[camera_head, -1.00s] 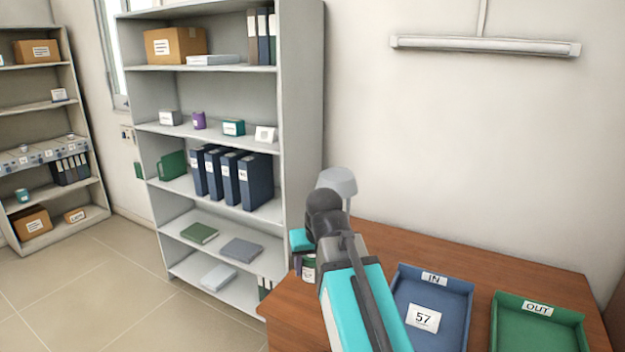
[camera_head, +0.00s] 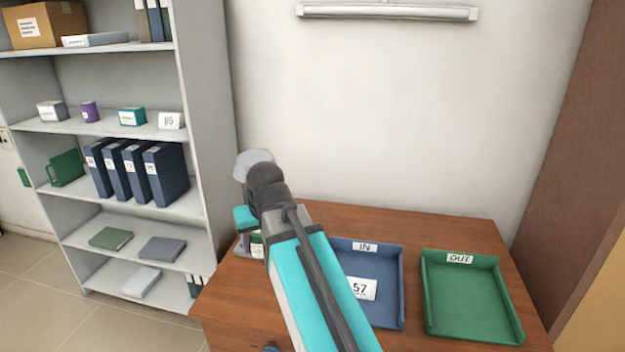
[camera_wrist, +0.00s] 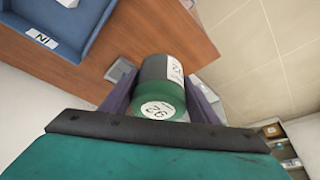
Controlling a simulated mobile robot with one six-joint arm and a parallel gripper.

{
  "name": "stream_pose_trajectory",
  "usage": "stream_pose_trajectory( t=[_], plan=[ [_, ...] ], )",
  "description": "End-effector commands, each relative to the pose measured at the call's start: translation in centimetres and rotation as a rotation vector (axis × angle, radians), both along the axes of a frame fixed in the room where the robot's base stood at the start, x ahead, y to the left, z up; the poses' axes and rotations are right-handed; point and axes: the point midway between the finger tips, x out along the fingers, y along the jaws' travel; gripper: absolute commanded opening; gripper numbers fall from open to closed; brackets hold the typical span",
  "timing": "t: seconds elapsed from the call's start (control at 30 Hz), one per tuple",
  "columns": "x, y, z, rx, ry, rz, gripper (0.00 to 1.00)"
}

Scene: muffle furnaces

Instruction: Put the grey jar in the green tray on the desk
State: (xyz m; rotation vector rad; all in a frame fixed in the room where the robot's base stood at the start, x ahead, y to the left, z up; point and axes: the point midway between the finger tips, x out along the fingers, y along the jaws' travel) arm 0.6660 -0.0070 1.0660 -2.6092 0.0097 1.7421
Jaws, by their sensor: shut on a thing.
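My gripper (camera_wrist: 160,100) is shut on a jar (camera_wrist: 168,72) in the wrist view. The jar has a green end with a round numbered label, a white band and a dark grey part; its side text is too small to read. In the head view the jar (camera_head: 257,245) shows partly behind my arm, near the desk's left edge. The green tray (camera_head: 470,300), labelled OUT, lies on the right of the wooden desk (camera_head: 420,228) and looks empty. My gripper is well to the left of it.
A blue tray (camera_head: 393,262) labelled IN, with a card marked 57 (camera_head: 361,289), lies between my gripper and the green tray, partly behind my arm. A grey shelf unit (camera_head: 215,120) with boxes and binders stands left of the desk. A wall closes the back.

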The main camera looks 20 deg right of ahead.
Motion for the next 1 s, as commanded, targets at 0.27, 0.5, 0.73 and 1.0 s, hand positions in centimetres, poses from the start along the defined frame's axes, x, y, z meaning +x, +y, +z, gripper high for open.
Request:
stream_pose_trajectory(
  t=[0.27,0.5,0.73,1.0],
  plan=[
    [0.2,-3.0,-0.9,0.0,0.0,-0.001,0.25],
    [0.0,-8.7,-2.4,0.0,0.0,0.0,0.25],
    [-0.7,-14.5,-4.0,0.0,0.0,0.004,0.25],
    [-2.3,-21.3,-5.8,0.001,0.0,0.009,0.25]
  ],
)
